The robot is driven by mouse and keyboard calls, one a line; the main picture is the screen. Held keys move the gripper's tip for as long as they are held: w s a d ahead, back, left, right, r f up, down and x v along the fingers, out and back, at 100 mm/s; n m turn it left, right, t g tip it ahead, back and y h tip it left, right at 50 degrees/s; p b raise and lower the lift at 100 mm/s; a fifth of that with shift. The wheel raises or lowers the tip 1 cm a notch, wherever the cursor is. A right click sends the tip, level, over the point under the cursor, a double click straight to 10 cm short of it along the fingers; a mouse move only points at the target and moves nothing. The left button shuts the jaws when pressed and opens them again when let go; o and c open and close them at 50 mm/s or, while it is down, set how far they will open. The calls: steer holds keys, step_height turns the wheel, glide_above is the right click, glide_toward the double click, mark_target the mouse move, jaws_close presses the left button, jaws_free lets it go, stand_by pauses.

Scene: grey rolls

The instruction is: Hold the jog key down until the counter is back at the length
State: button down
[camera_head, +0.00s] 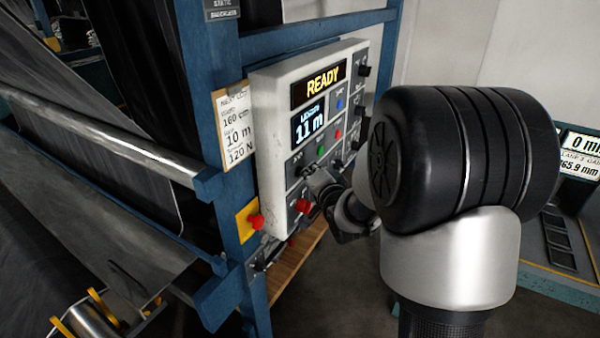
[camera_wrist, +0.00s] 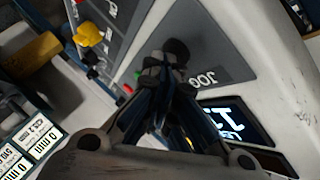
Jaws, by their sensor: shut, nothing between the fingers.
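The control panel (camera_head: 265,160) is a pale box on a blue post. Its upper display (camera_head: 321,86) reads READY and the length counter (camera_head: 310,125) reads 11 m. A card (camera_head: 236,135) beside it lists 160 cm, 10 m and 120 N. My gripper (camera_head: 312,176) is shut at the panel's lower left part, below the counter. In the wrist view my closed fingertips (camera_wrist: 158,75) are at a dark round key (camera_wrist: 177,49) near the JOG label (camera_wrist: 202,78). The fingers partly hide the key; I cannot tell whether they touch or press it.
A red button on a yellow plate (camera_head: 256,221) sits at the panel's lower left. Another red button (camera_head: 303,206) is just below my gripper. Grey sheet and a metal bar (camera_head: 110,133) fill the left. A second console (camera_head: 580,155) stands at right.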

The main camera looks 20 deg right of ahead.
steer(key=shift+s+d, duration=0.45)
steer(key=shift+s, duration=0.1)
steer(key=s+d, duration=0.1)
steer(key=s, duration=0.1)
steer(key=s+d, duration=0.2)
stand_by(0.4)
stand_by(0.3)
steer(key=s+a+f+n+g+b, duration=0.2)
steer(key=s+a, duration=0.4)
steer(key=s, duration=0.4)
steer(key=s+a+f+n+g+y+b, duration=0.1)
steer(key=s+a+f+n+g+b, duration=0.2)
steer(key=s, duration=0.8)
steer(key=s+a+f+n+g+b, duration=0.2)
steer(key=s+a+n+g+b, duration=0.1)
steer(key=s+a+n+g, duration=0.2)
steer(key=s+a+n, duration=0.2)
steer(key=s+a, duration=0.2)
steer(key=s, duration=0.2)
steer(key=shift+s+f+n+g+y+b, duration=0.15)
steer(key=shift+f+n+g+y+b, duration=0.15)
steer(key=shift+n+g, duration=0.1)
